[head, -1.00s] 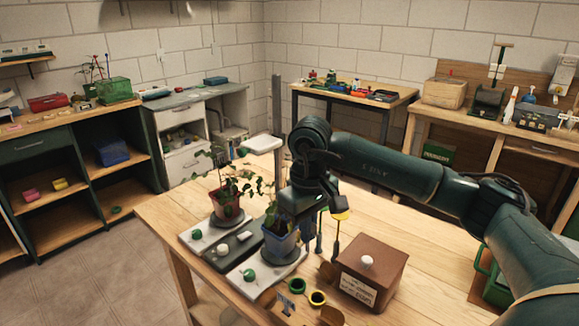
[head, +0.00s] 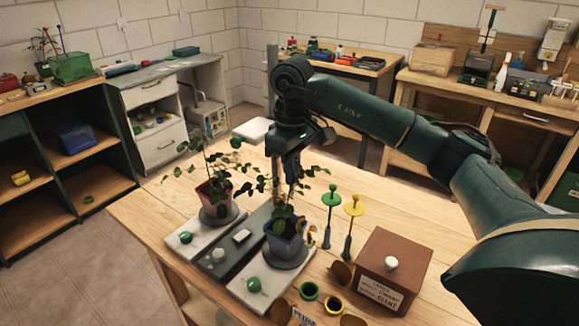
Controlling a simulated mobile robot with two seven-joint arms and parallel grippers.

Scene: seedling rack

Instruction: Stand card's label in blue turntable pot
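The blue pot (head: 284,247) holds a leafy plant and stands on a dark turntable disc (head: 294,261) on a pale base with a green knob. My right gripper (head: 291,180) points down just above and behind this plant. Leaves cover its fingertips, so I cannot tell whether it is open or holds anything. A card (head: 379,294) with writing, partly legible as "GIANT", is on the front of the brown box (head: 397,262). A small lettered label (head: 303,316) shows at the bottom edge, partly cut off. My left gripper is out of view.
A terracotta pot (head: 217,200) with a plant stands on a second turntable at left. A green stake (head: 331,200) and a yellow stake (head: 353,206) stand upright right of the blue pot. The table's right rear is clear.

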